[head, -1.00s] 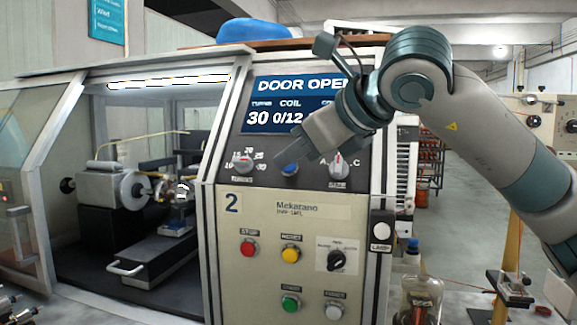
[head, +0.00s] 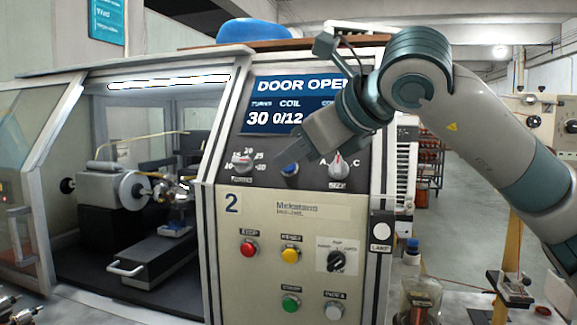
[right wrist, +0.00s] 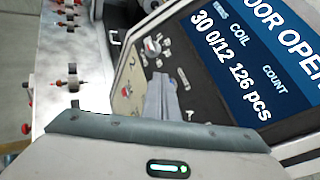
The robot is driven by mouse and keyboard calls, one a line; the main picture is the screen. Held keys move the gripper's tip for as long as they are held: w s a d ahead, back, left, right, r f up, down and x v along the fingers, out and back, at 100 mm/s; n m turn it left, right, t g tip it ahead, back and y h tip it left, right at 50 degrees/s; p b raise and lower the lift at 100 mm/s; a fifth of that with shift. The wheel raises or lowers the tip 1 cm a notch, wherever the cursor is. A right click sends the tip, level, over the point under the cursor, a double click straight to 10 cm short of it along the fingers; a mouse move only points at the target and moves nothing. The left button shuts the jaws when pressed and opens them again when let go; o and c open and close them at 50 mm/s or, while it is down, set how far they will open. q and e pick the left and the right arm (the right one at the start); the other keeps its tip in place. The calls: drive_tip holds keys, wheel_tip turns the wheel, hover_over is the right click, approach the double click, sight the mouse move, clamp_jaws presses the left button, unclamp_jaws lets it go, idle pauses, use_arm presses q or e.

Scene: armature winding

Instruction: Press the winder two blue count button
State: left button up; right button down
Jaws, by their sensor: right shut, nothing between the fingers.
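Winder two (head: 231,203) carries a blue button (head: 290,169) on its dark upper panel, between two grey knobs. My right gripper (head: 308,153) is shut and empty, with its tips just above the blue button in the head view. I cannot tell whether they touch it. The display (head: 290,103) reads DOOR OPEN, turns 30, coil 0/12. The wrist view of the display (right wrist: 255,60) adds count 126 pcs. My left gripper is not in view.
A turns knob (head: 243,162) and a size knob (head: 339,163) flank the blue button. Below are a red button (head: 248,248), a yellow button (head: 291,255), a green button (head: 291,303) and a mode dial (head: 336,261). The winding chamber stands open at left.

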idle(0.4)
drive_tip(key=shift+w+d+f+b, duration=0.1)
drive_tip(key=shift+w+f+b, duration=0.2)
drive_tip(key=shift+b, duration=0.2)
idle(0.4)
drive_tip(key=shift+s, duration=0.1)
drive_tip(key=shift+s+r+b, duration=0.15)
drive_tip(key=shift+r+b, duration=0.1)
drive_tip(key=shift+b, duration=0.05)
drive_tip(key=shift+s+r, duration=0.1)
drive_tip(key=shift+s+a+r+b, duration=0.15)
drive_tip(key=shift+s+a+r, duration=0.15)
drive_tip(key=shift+s+r, duration=0.35)
drive_tip(key=shift+s+a+r+b, duration=0.25)
drive_tip(key=shift+s+r, duration=0.2)
drive_tip(key=shift+s, duration=0.45)
drive_tip(key=shift+s+a+r+b, duration=0.1)
drive_tip(key=shift+s+a+r, duration=0.2)
drive_tip(key=shift+s+r, duration=0.35)
